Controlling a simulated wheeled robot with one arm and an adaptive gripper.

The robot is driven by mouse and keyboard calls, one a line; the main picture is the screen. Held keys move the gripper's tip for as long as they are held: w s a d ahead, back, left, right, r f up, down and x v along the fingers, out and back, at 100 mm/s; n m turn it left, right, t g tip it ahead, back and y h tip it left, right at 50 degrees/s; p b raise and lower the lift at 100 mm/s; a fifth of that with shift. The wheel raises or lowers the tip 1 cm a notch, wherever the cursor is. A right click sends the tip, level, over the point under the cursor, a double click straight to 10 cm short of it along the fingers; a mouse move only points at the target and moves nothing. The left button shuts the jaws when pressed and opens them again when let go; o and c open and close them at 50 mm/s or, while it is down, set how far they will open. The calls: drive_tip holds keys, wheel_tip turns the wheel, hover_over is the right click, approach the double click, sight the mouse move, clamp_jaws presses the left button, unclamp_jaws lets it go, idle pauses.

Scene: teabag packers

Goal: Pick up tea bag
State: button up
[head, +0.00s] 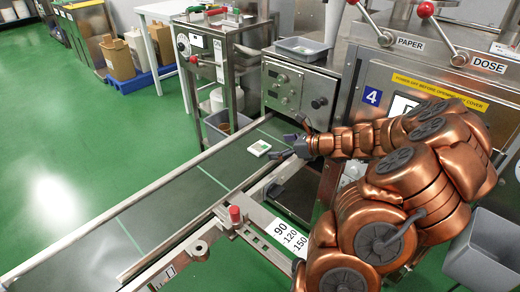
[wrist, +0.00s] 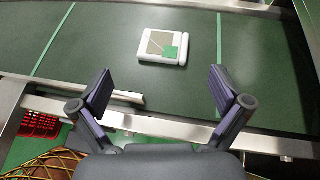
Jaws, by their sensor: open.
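The tea bag (head: 259,148) is a small white packet with a green patch, lying flat on the dark green conveyor belt (head: 190,185). In the wrist view the tea bag (wrist: 163,48) lies on the belt beyond my fingertips, between two pale green cross lines. My gripper (head: 288,146) is open and empty, with its fingers just right of the tea bag in the head view. In the wrist view my gripper (wrist: 160,88) has its two dark fingers spread wide, with the tea bag ahead of the gap between them and apart from both.
A metal rail (head: 130,212) runs along the belt's far side. The near rail carries a red knob (head: 235,214) and a scale plate (head: 291,238). A steel machine with a control panel (head: 296,88) stands behind the belt's end. A grey bin (head: 485,250) is at lower right.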

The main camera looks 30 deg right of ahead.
sight(260, 148)
drive_tip(key=shift+d+b+x, duration=0.2)
drive_tip(key=shift+b+x, duration=0.5)
drive_tip(key=shift+x, duration=2.5)
drive_tip(key=shift+w, duration=0.1)
drive_tip(key=c, duration=0.7)
